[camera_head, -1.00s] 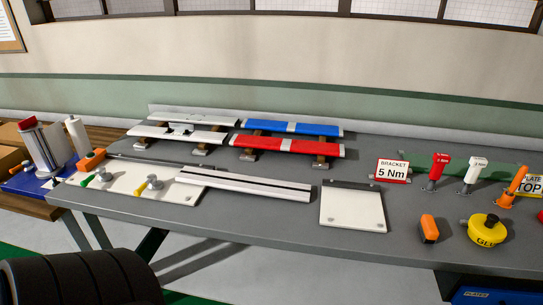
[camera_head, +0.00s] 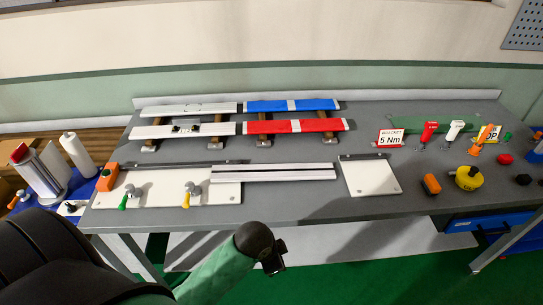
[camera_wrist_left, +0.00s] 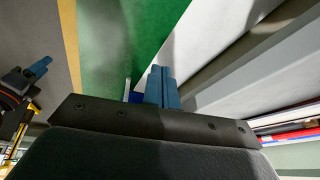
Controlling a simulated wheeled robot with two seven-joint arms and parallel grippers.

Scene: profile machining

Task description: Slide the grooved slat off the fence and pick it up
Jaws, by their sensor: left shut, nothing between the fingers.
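A dark bar (camera_head: 185,164) runs along the back edge of the left plate. I cannot tell which part is the fence or whether the slat touches it. My left gripper (camera_head: 275,265) is below the bench's front edge, well apart from the slat. In the left wrist view its blue fingers (camera_wrist_left: 163,87) are together and empty. A dark part with blue tips (camera_wrist_left: 38,68) at the wrist view's left looks like my right gripper; its opening is unclear.
The left plate (camera_head: 150,187) carries green and yellow-handled clamps. Behind, blue (camera_head: 265,105) and red (camera_head: 270,127) slats and white ones rest on supports. Bench front is clear below the slat.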

